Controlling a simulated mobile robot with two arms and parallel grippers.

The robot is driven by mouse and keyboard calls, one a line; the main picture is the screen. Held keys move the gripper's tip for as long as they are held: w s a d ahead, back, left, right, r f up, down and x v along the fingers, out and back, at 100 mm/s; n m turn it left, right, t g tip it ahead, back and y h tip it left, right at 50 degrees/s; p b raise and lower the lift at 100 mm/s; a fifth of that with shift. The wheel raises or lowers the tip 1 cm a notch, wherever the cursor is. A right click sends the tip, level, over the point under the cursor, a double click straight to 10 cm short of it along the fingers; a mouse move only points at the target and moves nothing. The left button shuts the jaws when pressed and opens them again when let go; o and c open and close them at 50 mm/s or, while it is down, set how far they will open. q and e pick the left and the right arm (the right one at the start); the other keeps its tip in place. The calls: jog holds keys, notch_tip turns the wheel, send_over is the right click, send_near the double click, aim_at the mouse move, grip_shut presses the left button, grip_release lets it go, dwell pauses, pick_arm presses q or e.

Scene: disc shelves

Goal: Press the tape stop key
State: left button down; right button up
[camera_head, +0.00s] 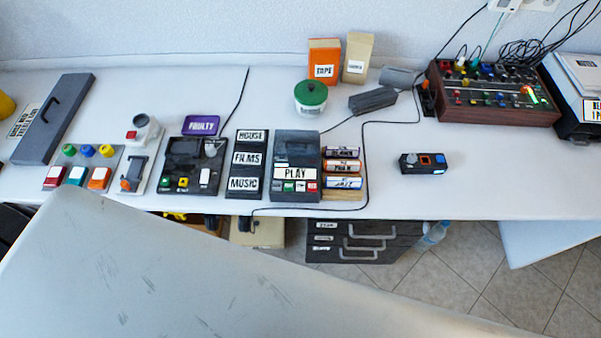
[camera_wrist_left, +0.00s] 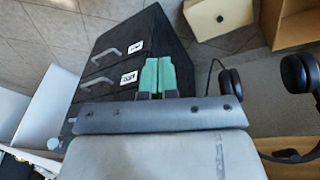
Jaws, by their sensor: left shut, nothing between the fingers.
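The tape player (camera_head: 297,150) is a dark grey box on the desk, left of the centre of the head view, with a PLAY label on its front. Below the label is a row of small keys, among them a green one (camera_head: 284,187) and a red one (camera_head: 313,187); their markings are too small to read. My left gripper (camera_wrist_left: 157,72) has green fingertips, closed together and empty, in the left wrist view. They appear in front of the dark drawer cabinet, away from the tape player. My left gripper does not show in the head view. My right gripper is in neither view.
A black cable crosses the desk. The drawer cabinet (camera_wrist_left: 110,55) and headphones (camera_wrist_left: 232,82) show in the wrist view. The desk's right front is mostly clear.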

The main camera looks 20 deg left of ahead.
aim_at(299, 184)
pick_arm(q)
jog(key=w+d+r+h+p, duration=0.2)
jog(key=w+r, duration=0.5)
jog(key=r, duration=0.4)
jog(key=w+d+r+m+t+h+p, duration=0.1)
jog(key=w+d+r+h+p, duration=0.1)
jog(key=w+r, duration=0.4)
jog(key=w+d+r+t+h+p, duration=0.1)
jog(key=w+r+p, duration=0.5)
jog(key=r, duration=1)
jog(key=shift+w+d+r+m+h, duration=0.25)
jog(key=shift+w+d+m+h, duration=0.15)
jog(key=shift+w+d+h, duration=0.65)
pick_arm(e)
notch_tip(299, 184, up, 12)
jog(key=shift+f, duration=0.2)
pick_arm(q)
jog(key=shift+s+d, duration=0.1)
jog(key=shift+s, duration=0.1)
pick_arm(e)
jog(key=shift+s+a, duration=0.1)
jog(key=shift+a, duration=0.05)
pick_arm(q)
jog(key=shift+f, duration=0.1)
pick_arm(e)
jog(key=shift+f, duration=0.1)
